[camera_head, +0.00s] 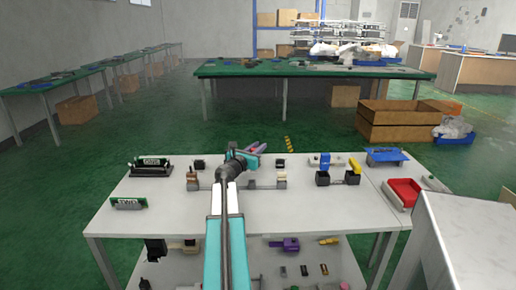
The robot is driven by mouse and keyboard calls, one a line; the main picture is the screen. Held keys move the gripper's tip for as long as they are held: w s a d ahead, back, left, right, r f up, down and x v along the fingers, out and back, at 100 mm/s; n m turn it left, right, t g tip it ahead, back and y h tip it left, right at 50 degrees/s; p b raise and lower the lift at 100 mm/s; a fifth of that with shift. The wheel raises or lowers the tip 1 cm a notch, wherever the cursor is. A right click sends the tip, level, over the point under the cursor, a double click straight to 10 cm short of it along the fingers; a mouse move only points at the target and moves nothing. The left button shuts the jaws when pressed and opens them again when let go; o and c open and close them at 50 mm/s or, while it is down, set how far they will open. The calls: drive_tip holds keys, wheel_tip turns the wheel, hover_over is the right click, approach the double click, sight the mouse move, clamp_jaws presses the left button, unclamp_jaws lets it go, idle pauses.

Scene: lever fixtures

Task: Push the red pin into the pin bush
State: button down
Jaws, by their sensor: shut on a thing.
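My gripper (256,149) is at the far end of my arm, over the back middle of the white table, and points away to the right. It is small in the picture and its fingertips are hard to make out. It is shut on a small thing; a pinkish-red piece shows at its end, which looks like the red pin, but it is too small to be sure. I cannot single out the pin bush; the arm and wrist hide part of the table around them.
A lower shelf holds loose parts. A grey box (460,240) stands front right.

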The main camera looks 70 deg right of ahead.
drive_tip(key=shift+f+b, duration=0.3)
drive_tip(key=shift+f, duration=0.2)
drive_tip(key=c, duration=1.5)
unclamp_jaws()
drive_tip(key=shift+r, duration=0.1)
